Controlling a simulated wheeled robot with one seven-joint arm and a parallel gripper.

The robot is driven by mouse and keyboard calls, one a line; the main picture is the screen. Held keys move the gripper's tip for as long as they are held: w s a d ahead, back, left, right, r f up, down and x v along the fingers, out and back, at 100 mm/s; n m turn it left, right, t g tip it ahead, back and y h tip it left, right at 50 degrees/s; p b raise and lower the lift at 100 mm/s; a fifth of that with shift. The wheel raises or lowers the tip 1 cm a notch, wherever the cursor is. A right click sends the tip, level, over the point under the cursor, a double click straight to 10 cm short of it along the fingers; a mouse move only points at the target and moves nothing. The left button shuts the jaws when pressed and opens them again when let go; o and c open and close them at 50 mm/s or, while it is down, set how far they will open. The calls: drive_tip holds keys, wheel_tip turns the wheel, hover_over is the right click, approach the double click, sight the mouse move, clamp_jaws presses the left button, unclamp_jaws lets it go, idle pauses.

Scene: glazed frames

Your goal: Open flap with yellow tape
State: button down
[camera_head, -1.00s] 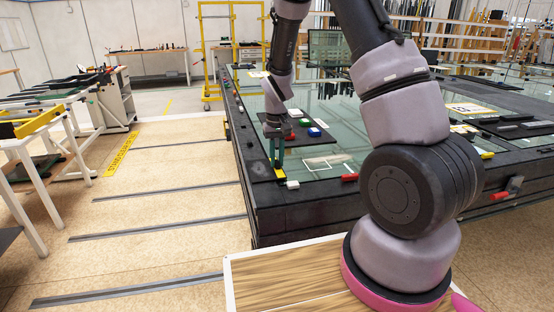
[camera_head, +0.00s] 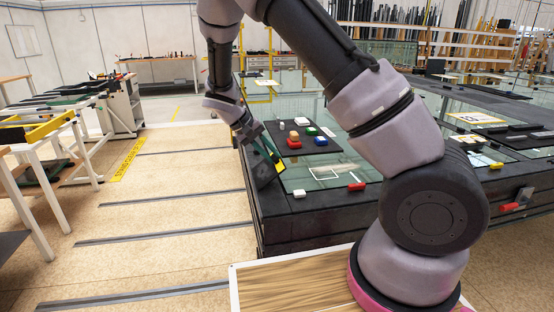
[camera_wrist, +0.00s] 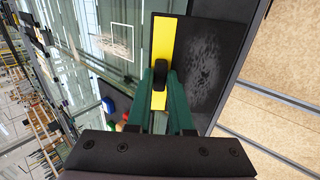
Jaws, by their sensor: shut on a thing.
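The black flap (camera_wrist: 205,62) has a yellow tape strip (camera_wrist: 162,40) along one side and a pale scuffed patch. A small dark knob sits on the tape (camera_wrist: 160,72). My gripper (camera_wrist: 161,80), with green fingers, is shut on this knob, one finger on each side. In the head view the flap (camera_head: 264,173) stands tilted up at the near left corner of the dark-edged glass table (camera_head: 310,204). My gripper (camera_head: 262,141) reaches its upper part from the left. The knob is hidden in that view.
A black mat (camera_head: 316,148) with red, green, blue and other small blocks lies just behind the flap. A white block (camera_head: 299,193) and a red-handled item (camera_head: 356,187) lie near the front edge.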

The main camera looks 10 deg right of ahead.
sight(272, 157)
drive_tip(key=a+h, duration=0.1)
drive_tip(key=h, duration=0.1)
drive_tip(key=a+r+h, duration=0.1)
drive_tip(key=a, duration=0.1)
drive_tip(key=shift+a+h, duration=0.15)
drive_tip(key=shift+h, duration=0.25)
drive_tip(key=shift+a+h, duration=1.9)
drive_tip(key=shift+a, duration=0.4)
drive_tip(key=shift+s, duration=0.15)
drive_tip(key=c, duration=0.8)
unclamp_jaws()
drive_tip(key=shift+a+f, duration=0.1)
drive_tip(key=v, duration=1)
drive_tip(key=shift+a, duration=0.35)
